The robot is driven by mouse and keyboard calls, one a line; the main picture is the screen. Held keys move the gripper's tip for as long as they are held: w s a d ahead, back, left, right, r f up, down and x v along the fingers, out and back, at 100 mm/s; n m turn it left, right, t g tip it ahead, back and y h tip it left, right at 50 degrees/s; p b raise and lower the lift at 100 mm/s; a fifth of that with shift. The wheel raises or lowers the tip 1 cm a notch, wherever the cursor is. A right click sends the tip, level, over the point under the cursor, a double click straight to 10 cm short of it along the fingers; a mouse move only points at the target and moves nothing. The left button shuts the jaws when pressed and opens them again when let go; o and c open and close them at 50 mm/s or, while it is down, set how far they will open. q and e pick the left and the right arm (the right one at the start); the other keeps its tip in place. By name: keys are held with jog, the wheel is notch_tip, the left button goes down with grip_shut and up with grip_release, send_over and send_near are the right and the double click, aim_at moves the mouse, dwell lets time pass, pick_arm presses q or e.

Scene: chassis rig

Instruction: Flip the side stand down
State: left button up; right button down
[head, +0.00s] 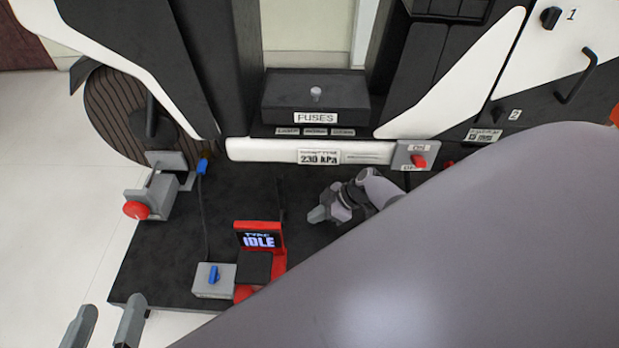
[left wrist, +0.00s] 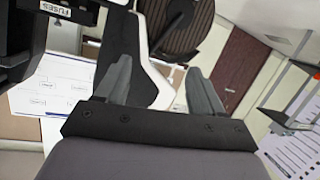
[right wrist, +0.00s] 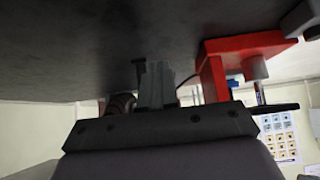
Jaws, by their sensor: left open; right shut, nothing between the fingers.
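A thin dark bar (head: 281,200) stands between the white chassis sill and the black platform in the head view. It may be the side stand; I cannot tell for sure. My right gripper (head: 320,213) is shut and empty, a little to the right of that bar and over the platform. In the right wrist view the closed fingers (right wrist: 157,84) are beside a small dark upright part (right wrist: 139,72); I cannot tell whether they touch. My left gripper (head: 103,330) is open and empty at the bottom left, off the platform. Its spread fingers show in the left wrist view (left wrist: 160,88).
A red tyre unit with an IDLE screen (head: 259,240) and a grey box with a blue switch (head: 214,280) stand on the platform (head: 170,265). A grey clamp with a red knob (head: 137,210) is by the wheel (head: 115,115). My right arm hides the lower right.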

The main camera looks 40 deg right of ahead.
pick_arm(q)
jog(key=shift+w+d+r+n+g+p, duration=0.1)
jog(key=shift+w+d+n+g+p, duration=0.1)
jog(key=shift+d+n+g+p, duration=0.35)
pick_arm(e)
jog(key=shift+v, duration=1.7)
jog(key=shift+f, duration=0.1)
